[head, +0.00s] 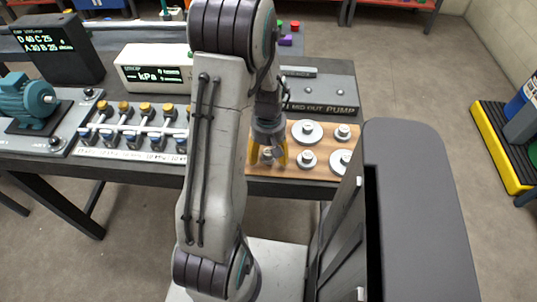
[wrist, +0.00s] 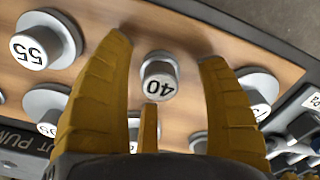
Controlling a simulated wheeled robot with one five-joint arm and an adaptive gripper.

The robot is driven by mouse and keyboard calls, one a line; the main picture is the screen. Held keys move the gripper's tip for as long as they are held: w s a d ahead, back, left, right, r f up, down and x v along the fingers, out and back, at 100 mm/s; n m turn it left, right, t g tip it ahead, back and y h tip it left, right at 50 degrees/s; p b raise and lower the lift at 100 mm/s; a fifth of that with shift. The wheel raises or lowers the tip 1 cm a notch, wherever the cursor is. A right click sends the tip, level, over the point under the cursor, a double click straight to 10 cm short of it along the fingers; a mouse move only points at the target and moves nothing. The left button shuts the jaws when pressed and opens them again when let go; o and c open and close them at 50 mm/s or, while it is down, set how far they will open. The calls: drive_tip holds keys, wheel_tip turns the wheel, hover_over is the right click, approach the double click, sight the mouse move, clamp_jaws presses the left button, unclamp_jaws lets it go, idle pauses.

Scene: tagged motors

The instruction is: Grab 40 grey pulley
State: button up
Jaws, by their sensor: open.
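The grey pulley marked 40 (wrist: 159,78) stands upright on a wooden board, its number readable on top in the wrist view. My gripper (wrist: 165,52) is open above the board, with one yellow finger on each side of this pulley in the picture. The fingers appear apart from it, and nothing is held. In the head view, my gripper (head: 268,155) points down at the left part of the wooden board (head: 325,172). A small grey pulley top (head: 268,152) shows partly between the fingers there.
Other grey pulleys share the board, including one marked 55 (wrist: 42,42), one at the right (wrist: 257,88) and one at the left (wrist: 45,108). A row of colour-topped fittings (head: 135,125) lies left of my arm. A pump box (head: 322,95) stands behind the board.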

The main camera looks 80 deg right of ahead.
drive_tip(key=shift+f, duration=0.4)
drive_tip(key=c, duration=1.3)
